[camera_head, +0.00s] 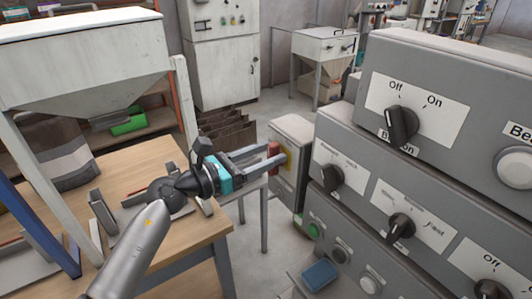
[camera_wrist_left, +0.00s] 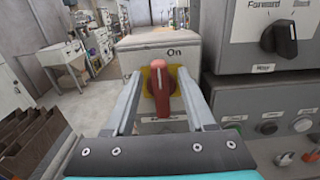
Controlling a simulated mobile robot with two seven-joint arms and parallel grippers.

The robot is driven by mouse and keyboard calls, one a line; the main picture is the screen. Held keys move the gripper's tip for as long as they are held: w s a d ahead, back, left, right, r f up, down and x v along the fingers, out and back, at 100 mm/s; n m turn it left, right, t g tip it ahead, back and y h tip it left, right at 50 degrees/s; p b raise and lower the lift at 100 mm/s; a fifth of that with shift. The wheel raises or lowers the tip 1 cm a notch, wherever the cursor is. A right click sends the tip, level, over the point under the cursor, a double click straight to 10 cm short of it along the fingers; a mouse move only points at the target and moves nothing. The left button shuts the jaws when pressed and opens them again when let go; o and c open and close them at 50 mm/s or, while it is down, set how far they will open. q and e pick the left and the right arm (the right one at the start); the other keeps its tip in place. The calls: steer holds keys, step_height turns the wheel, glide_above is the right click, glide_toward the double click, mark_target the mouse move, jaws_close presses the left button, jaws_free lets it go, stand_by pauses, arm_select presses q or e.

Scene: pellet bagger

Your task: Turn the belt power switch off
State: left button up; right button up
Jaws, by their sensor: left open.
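A red rotary switch knob (camera_wrist_left: 162,82) sits on a yellow plate (camera_wrist_left: 150,70) on the face of a light grey box (camera_wrist_left: 190,49). The word On stands above it, and its white mark points up, tilted slightly left. A label below it is partly hidden and unreadable. The red knob (camera_head: 273,151) shows edge-on in the head view. My left gripper (camera_wrist_left: 157,76) is open, with one finger on each side of the knob; contact cannot be told. In the head view my left gripper (camera_head: 273,156) reaches to the box's left face. My right gripper is not in view.
A grey control panel with black knobs (camera_head: 402,124), one marked Off and On, stands close on the right. A wooden table (camera_head: 205,232) and a hopper (camera_head: 90,60) are on the left. Brown open boxes (camera_head: 228,132) stand behind my gripper. A blue block (camera_head: 319,275) is below.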

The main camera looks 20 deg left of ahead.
arm_select(q)
steer(key=shift+s, duration=0.1)
jaws_close()
steer(key=shift+f, duration=0.1)
stand_by(0.4)
